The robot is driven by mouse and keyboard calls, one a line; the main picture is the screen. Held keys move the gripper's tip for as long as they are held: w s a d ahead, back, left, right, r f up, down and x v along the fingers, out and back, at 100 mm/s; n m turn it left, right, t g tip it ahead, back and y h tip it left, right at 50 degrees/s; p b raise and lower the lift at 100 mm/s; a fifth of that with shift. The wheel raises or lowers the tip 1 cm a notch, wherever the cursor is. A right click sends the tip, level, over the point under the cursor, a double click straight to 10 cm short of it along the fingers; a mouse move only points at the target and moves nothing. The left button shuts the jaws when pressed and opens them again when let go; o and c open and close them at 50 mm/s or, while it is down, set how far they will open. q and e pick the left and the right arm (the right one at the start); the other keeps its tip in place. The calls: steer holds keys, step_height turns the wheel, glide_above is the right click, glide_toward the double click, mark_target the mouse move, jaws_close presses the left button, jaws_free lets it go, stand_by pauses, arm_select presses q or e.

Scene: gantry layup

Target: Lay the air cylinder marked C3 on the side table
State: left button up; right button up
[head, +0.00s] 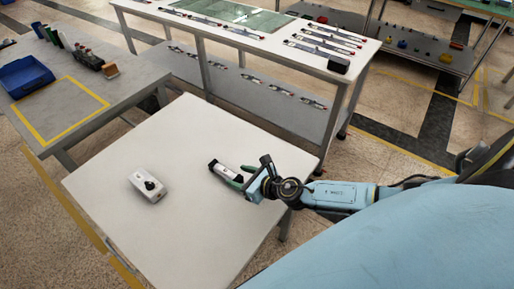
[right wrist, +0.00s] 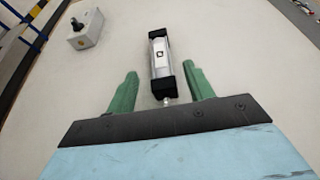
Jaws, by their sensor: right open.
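A silver air cylinder with black end caps (right wrist: 161,62) lies on the white side table (head: 125,225). It also shows in the head view (head: 222,171). A small dark mark shows on its body, too small to read as C3. My right gripper (right wrist: 160,82) is open over the table, its green fingers on either side of the cylinder's near end and rod, apart from it. In the head view the right gripper (head: 240,180) is at the table's right part, by the cylinder. My left gripper is in neither view.
A white box with a black knob (head: 148,185) stands on the side table, left of the cylinder. A long workbench (head: 285,45) with several cylinders stands behind. A grey table (head: 120,85) with a blue bin (head: 25,76) is at left. The side table's front is clear.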

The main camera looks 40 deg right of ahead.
steer(key=v, duration=0.8)
steer(key=shift+s+d+r, duration=0.1)
steer(key=shift+s, duration=0.2)
